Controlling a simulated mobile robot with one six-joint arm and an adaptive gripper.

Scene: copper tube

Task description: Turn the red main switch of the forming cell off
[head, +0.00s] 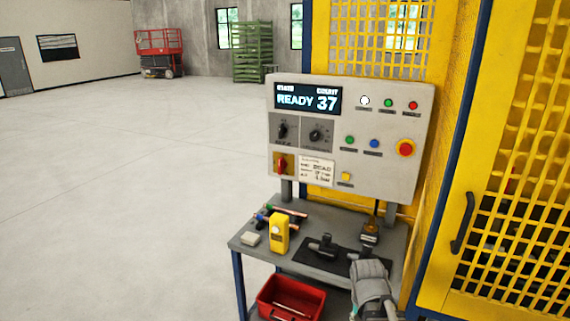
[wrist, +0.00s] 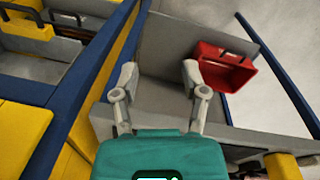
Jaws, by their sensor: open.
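The red main switch (head: 281,163) sits on a yellow plate at the lower left of the grey control panel (head: 375,172) in the head view. Its handle looks about upright. The panel display (head: 307,99) reads READY 37. My gripper (wrist: 159,76) is open and empty in the wrist view, with its two fingers apart. The wrist view does not show the switch. In the head view part of my arm shows at the bottom, below and right of the switch; the fingertips cannot be made out there.
A grey bench (head: 246,239) under the panel carries a yellow device (head: 279,232), dark tools on a black mat (head: 325,262) and copper-coloured tubes. A red bin (head: 291,299) stands below; it also shows in the wrist view (wrist: 226,69). Yellow mesh guarding (head: 520,200) stands right. Floor at left is clear.

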